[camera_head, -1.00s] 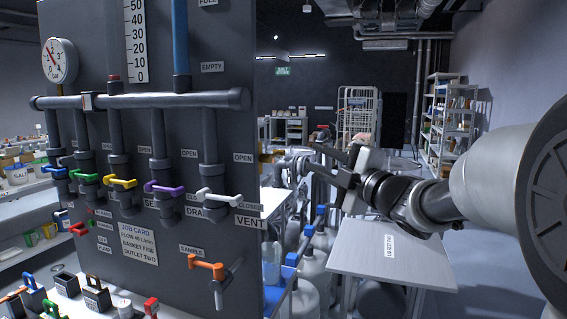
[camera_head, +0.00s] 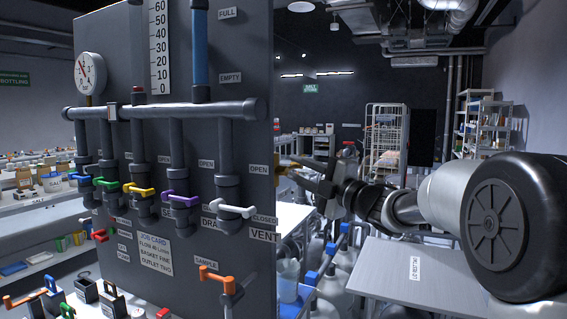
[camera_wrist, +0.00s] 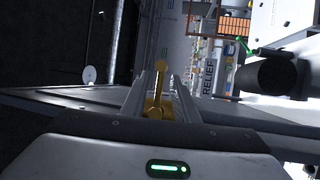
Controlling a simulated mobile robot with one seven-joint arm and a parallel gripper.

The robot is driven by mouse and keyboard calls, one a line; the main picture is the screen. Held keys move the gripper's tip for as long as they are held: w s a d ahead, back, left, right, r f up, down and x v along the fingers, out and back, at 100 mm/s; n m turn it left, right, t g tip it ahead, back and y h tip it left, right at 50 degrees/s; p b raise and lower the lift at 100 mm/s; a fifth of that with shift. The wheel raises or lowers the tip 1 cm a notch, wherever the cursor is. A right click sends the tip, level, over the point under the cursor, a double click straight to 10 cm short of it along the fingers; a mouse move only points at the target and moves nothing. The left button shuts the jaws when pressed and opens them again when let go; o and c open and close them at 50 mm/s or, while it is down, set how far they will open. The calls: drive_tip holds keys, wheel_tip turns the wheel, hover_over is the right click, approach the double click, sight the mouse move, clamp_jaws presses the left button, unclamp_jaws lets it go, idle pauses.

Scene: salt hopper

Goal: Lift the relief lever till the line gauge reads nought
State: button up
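The line gauge (camera_head: 90,72) is a round white dial at the panel's upper left. Its red needle points to the upper left, off a level I cannot read exactly. The relief lever (camera_wrist: 157,98) is yellow and stands between my gripper's fingers in the wrist view, with the RELIEF label (camera_wrist: 208,76) to its right. In the head view a small yellow part of the lever (camera_head: 284,169) shows at the panel's right edge, partly hidden by the fingers. My gripper (camera_head: 300,173) is open around the lever. Gaps seem to show beside it; contact is unclear.
The grey panel (camera_head: 205,130) carries coloured valve handles, including the white vent handle (camera_head: 236,210) and the orange sample handle (camera_head: 216,280). A grey table (camera_head: 400,268) stands below my arm. Containers stand on the floor between the table and panel.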

drive_tip(key=x, duration=0.6)
